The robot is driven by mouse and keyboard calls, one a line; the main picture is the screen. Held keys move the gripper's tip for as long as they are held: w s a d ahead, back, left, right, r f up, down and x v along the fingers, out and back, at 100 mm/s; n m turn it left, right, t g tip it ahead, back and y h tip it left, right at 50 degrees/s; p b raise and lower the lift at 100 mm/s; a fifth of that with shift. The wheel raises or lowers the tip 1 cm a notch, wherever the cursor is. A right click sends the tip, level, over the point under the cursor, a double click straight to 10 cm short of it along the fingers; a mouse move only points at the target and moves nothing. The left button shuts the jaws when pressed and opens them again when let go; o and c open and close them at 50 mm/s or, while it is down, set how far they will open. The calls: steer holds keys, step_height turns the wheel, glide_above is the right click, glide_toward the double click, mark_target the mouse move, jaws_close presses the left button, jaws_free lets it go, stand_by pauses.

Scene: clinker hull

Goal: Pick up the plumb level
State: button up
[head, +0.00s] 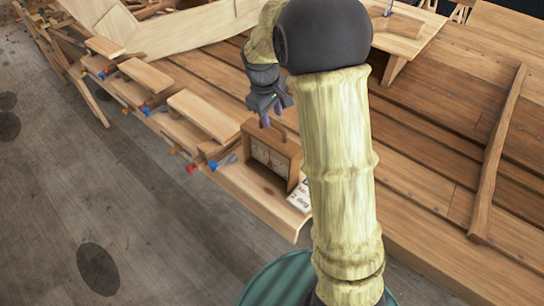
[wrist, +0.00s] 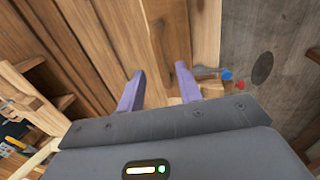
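The plumb level looks to be the upright wooden box with a pale dial face and a handle on top (head: 268,158). It stands on a wooden ledge at the hull's edge in the head view. My gripper (head: 268,112) is above the box, near its handle, with its fingers pointing down. In the wrist view the two purple fingers (wrist: 159,74) are apart with nothing held between them. A darker brown wooden piece (wrist: 168,40) shows beyond the fingertips; I cannot tell whether it is part of the level. My arm hides the area right of the box.
A white card with lettering (head: 300,196) lies beside the box. Clamps with red and blue ends (head: 213,164) line the ledge, near wooden blocks (head: 204,115). Planking (head: 440,130) fills the right; the grey floor (head: 60,190) at left is mostly clear.

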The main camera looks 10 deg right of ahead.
mark_target(273, 124)
steer(key=f+p, duration=0.2)
steer(key=f, duration=0.1)
steer(key=f+p, duration=0.1)
steer(key=shift+w+d+f, duration=0.25)
steer(key=shift+w+f, duration=0.05)
steer(key=shift+d+f, duration=0.15)
steer(key=shift+f, duration=0.15)
steer(key=shift+s+r, duration=0.1)
steer(key=shift+s, duration=0.1)
steer(key=shift+w+a, duration=0.2)
steer(key=shift+s+d, duration=0.1)
steer(key=shift+s, duration=0.1)
steer(key=c, duration=0.6)
jaws_close()
steer(key=shift+w, duration=0.1)
